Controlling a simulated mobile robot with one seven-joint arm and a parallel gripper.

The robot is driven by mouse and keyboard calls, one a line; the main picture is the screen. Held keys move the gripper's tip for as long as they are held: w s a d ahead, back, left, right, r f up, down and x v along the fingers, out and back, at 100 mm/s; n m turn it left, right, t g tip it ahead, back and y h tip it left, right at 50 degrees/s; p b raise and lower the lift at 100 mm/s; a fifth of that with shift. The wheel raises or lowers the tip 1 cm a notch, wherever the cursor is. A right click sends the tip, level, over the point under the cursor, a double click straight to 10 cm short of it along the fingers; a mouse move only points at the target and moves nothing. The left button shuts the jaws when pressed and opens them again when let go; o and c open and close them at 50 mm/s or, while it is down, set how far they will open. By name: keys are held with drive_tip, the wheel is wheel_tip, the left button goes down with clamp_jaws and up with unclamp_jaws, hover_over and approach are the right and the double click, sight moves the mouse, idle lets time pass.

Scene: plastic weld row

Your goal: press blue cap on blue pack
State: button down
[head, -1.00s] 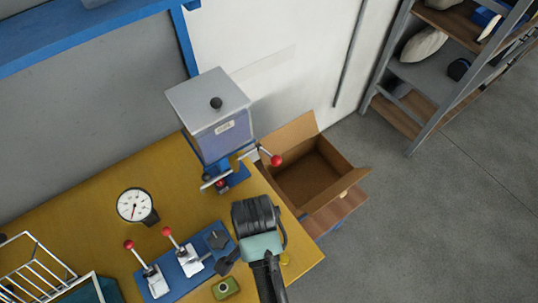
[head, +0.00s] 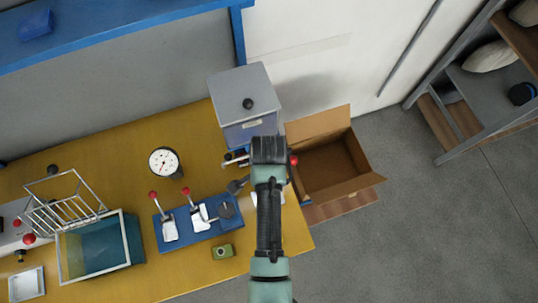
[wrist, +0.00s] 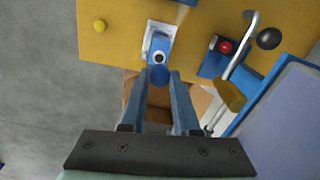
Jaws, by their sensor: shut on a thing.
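In the wrist view my gripper (wrist: 161,78) has its two blue fingers shut on a small round blue cap (wrist: 160,75). Just past the cap is the blue pack (wrist: 160,50), with a pale ring around a dark opening, on a white plate. The cap overlaps the pack's near end in this view; whether they touch I cannot tell. In the head view my gripper's dark housing (head: 269,150) is over the table's right end, and the fingers, cap and pack are hidden under my arm.
A grey-lidded machine (head: 247,108) with a red-knobbed lever stands close behind my gripper. An open cardboard box (head: 335,160) is to the right. A blue clamp board (head: 185,240), a green pack (head: 222,251) and a gauge (head: 163,162) are left.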

drive_tip(key=shift+f+b, duration=2.15)
drive_tip(key=shift+f, duration=0.6)
drive_tip(key=shift+f+p, duration=0.1)
drive_tip(key=shift+p, duration=0.65)
idle(0.5)
drive_tip(key=shift+c, duration=0.4)
unclamp_jaws()
drive_tip(key=shift+r+p, duration=3.55)
drive_tip(key=shift+p, duration=0.15)
